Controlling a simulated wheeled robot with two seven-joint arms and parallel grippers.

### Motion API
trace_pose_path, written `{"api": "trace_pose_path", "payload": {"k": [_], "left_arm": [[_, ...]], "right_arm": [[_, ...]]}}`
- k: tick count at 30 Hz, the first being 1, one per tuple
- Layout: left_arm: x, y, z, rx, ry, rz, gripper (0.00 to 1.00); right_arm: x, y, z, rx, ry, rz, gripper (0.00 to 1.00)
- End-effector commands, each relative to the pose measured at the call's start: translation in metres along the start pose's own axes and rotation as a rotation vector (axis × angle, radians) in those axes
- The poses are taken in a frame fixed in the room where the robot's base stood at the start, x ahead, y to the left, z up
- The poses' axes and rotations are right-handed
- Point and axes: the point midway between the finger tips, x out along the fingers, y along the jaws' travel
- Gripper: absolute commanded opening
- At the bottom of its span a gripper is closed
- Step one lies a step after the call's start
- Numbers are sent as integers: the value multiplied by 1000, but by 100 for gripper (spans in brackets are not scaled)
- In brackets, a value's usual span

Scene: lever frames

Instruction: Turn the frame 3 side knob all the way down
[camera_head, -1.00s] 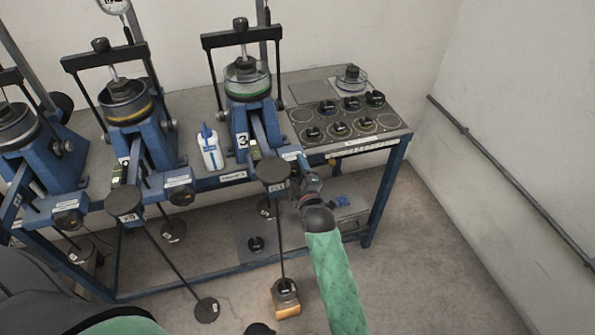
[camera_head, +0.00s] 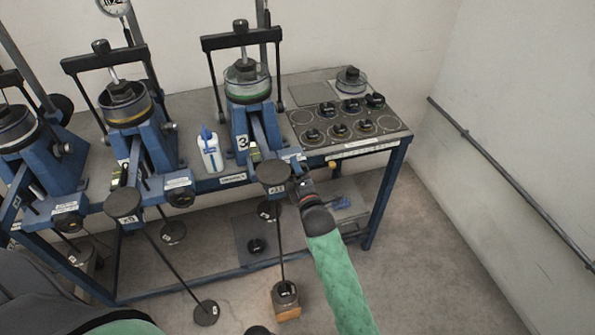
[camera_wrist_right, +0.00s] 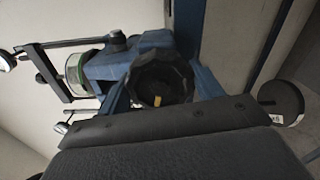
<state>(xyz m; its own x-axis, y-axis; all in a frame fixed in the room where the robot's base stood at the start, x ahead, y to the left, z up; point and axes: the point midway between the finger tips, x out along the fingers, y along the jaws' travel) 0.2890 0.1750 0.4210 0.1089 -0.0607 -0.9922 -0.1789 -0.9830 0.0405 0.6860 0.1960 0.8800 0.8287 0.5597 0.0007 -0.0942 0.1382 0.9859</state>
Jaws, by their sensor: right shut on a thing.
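Frame 3 (camera_head: 240,125) is the blue lever frame with the green-ringed cell, the rightmost of the row in the head view. Its side knob is hidden behind my right gripper in that view. In the right wrist view a black faceted knob (camera_wrist_right: 165,75) with a small yellow mark sits against the blue frame, straight ahead of my gripper. My right gripper (camera_head: 300,186) is at the frame's lower right side, shut on the knob; its fingertips are hard to make out.
A round black weight (camera_head: 273,172) sits close left of my right gripper, with a rod down to a wooden block (camera_head: 287,308). A white bottle (camera_head: 210,152) stands between frames. A panel (camera_head: 345,128) with several black discs lies at right. Floor right of the bench is clear.

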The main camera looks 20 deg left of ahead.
Motion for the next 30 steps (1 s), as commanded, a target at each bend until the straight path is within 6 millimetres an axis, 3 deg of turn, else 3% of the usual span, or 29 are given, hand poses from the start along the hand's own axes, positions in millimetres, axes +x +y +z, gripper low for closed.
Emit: {"api": "trace_pose_path", "payload": {"k": [1, 3, 14, 30], "left_arm": [[6, -2, 3, 1, -2, -2, 81], [8, -3, 5, 2, -6, -4, 81], [-1, -1, -6, 1, 6, -2, 81], [-24, 0, -7, 1, 3, -2, 81]], "right_arm": [[2, 4, 0, -5, 1, 6, 71], [2, 4, 0, -3, 0, 6, 82], [-3, 2, 0, -2, 0, 2, 82], [-52, 2, 0, -3, 0, 0, 82]]}}
